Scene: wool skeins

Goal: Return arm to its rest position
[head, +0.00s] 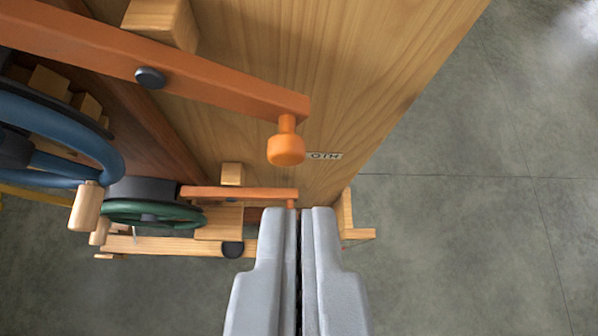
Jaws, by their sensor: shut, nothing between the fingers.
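My gripper (300,215) shows at the bottom middle of the head view, its two grey fingers side by side and shut with nothing between them. Its fingertips overlap, in the picture, the right end of a lower orange lever (240,193). I cannot tell whether they touch it. A larger orange lever (190,75) with a round orange knob (286,150) lies above the fingertips in the picture, apart from them. The rest of my arm is not in view.
A wooden cabinet-like body (350,70) with a partly hidden label (326,156) fills the upper middle. A blue handwheel (75,125) and a green handwheel (190,213) stand at the left. Bare grey floor (470,240) lies to the right.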

